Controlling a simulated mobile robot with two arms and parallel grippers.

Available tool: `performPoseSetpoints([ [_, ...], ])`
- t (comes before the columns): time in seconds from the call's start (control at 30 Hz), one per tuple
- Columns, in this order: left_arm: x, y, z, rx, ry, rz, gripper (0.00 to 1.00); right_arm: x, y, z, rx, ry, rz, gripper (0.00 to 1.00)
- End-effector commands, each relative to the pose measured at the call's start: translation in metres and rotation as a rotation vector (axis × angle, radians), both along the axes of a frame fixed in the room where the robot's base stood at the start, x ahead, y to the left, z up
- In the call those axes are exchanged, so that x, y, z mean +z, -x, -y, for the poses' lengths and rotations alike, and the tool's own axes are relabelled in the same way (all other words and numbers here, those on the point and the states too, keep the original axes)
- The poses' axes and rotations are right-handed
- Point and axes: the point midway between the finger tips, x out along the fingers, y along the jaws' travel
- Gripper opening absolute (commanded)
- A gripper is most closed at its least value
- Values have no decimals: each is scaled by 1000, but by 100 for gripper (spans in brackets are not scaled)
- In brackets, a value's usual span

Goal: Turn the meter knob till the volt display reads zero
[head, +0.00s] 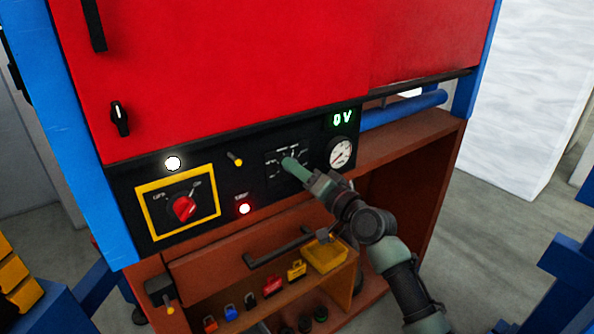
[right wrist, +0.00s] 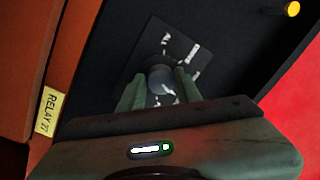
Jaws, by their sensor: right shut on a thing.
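The volt display (head: 342,119) on the black panel shows "0V" in green digits. The meter knob (right wrist: 160,78) is a small grey knob on a dark plate with white markings, seen in the right wrist view between the fingers. My right gripper (right wrist: 158,90) is shut on the knob, one finger on each side. In the head view my right gripper (head: 291,165) reaches the panel from the lower right and hides most of the knob. My left gripper is not in view.
A round gauge (head: 341,152) sits right of the knob.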

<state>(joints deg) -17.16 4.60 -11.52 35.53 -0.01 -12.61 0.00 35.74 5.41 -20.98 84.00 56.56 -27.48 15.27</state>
Motion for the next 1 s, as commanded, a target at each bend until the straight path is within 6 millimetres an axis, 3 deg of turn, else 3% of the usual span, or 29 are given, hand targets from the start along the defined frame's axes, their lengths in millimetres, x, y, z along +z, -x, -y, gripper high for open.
performPoseSetpoints([
  [0.03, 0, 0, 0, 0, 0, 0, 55, -2, 0, 0, 1, 2, -3, 39],
  [0.1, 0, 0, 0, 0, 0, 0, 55, -2, 0, 0, 1, 2, -3, 55],
  [0.47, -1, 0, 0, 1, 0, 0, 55, -2, 2, 2, 0, 2, 0, 55],
  [1.0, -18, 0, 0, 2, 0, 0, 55, -6, 58, 48, 0, 2, 0, 55],
])
